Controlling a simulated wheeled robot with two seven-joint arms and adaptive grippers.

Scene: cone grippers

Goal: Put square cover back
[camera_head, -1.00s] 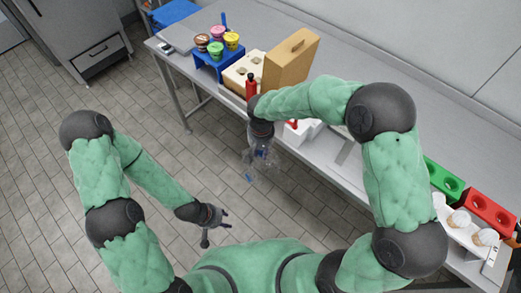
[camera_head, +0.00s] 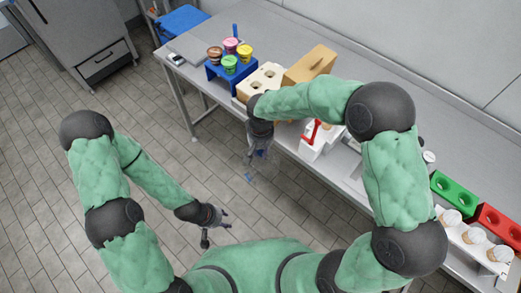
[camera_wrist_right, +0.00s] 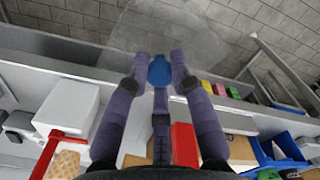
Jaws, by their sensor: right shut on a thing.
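The square cover (camera_head: 262,170) is see-through with a blue knob. It hangs beside the table's front edge, over the floor. My right gripper (camera_head: 257,151) is shut on the cover's blue knob. In the right wrist view the knob (camera_wrist_right: 160,70) sits between the two fingertips, and the clear panel (camera_wrist_right: 150,30) spreads beyond it. The panel's outline is faint in the head view. My left gripper (camera_head: 217,226) is open and empty, low over the floor, far from the cover.
A white box with a red handle (camera_head: 313,133) stands near the table's front edge. Left of it are a wooden box (camera_head: 308,65), a cream rack (camera_head: 262,80) and a blue cup stand (camera_head: 224,73). Green (camera_head: 446,190) and red holders (camera_head: 503,229) stand at the right. The back of the table is clear.

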